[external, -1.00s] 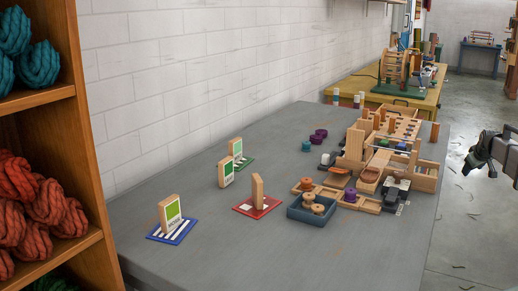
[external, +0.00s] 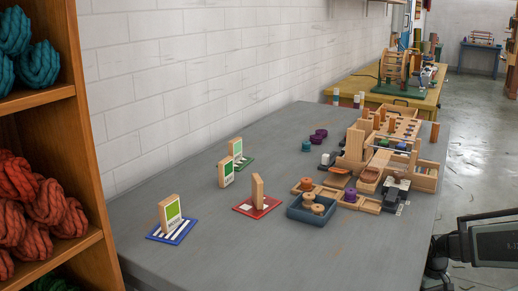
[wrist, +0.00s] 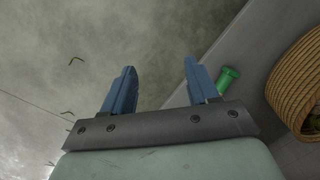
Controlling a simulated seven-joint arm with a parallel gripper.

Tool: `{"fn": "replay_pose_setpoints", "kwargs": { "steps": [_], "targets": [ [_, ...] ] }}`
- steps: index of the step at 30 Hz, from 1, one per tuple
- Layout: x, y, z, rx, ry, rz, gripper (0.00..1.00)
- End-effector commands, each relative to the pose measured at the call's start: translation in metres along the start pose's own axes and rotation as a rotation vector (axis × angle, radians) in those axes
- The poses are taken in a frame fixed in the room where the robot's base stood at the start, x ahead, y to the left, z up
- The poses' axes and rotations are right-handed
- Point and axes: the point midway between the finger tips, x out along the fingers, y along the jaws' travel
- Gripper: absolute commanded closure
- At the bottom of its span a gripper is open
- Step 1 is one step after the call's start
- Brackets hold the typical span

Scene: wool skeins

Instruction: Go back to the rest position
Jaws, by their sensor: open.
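My gripper (wrist: 158,88) shows in the wrist view with its two blue fingers spread apart and nothing between them. Behind the fingers is grey concrete floor. In the external view, part of my arm (external: 490,240) is at the lower right edge, beyond the right side of the grey table (external: 250,255). The gripper's fingertips cannot be made out there. My arm is clear of the things on the table.
Wooden trays and blocks (external: 400,160) crowd the table's far right part. A blue tray (external: 312,209) holds wooden spools. In the wrist view, a green object (wrist: 228,78) and a woven basket (wrist: 295,85) are at right.

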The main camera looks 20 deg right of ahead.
Motion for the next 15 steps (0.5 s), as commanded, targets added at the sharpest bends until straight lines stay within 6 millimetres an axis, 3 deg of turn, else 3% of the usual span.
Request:
{"fn": "replay_pose_setpoints", "kwargs": {
  "steps": [1, 9, 15],
  "targets": [
    [0.009, -0.015, 0.026, -0.006, -0.047, -0.005, 0.41],
    [0.041, -0.066, 0.139, -0.010, -0.276, 0.000, 0.41],
    [0.049, -0.082, 0.200, -0.009, -0.399, 0.022, 0.41]
  ]
}}
